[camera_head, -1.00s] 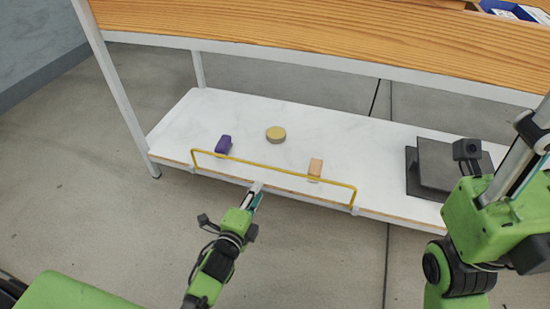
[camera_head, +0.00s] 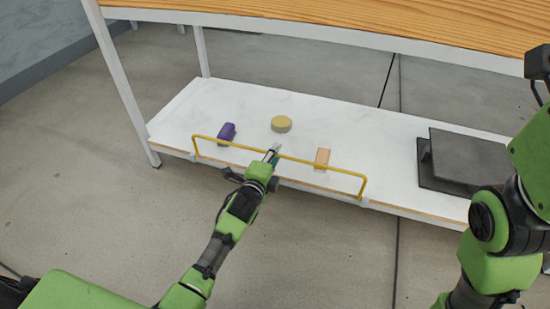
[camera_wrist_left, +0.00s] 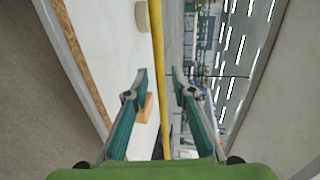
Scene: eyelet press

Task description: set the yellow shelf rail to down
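The yellow shelf rail (camera_head: 320,165) stands raised along the front edge of the white lower shelf, with its two ends bent down to the edge. My left gripper (camera_head: 273,154) is at the middle of the rail in the head view. In the left wrist view, the rail (camera_wrist_left: 158,50) runs between the two spread fingers of the left gripper (camera_wrist_left: 159,75), with gaps on both sides. The left gripper is open. My right arm shows at the right of the head view, but its fingers are out of the picture.
On the white shelf (camera_head: 350,140) behind the rail lie a purple object (camera_head: 227,132), a round yellowish tin (camera_head: 281,124) and an orange block (camera_head: 322,158). A dark flat device (camera_head: 465,158) sits at right. The wooden tabletop (camera_head: 400,15) overhangs above.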

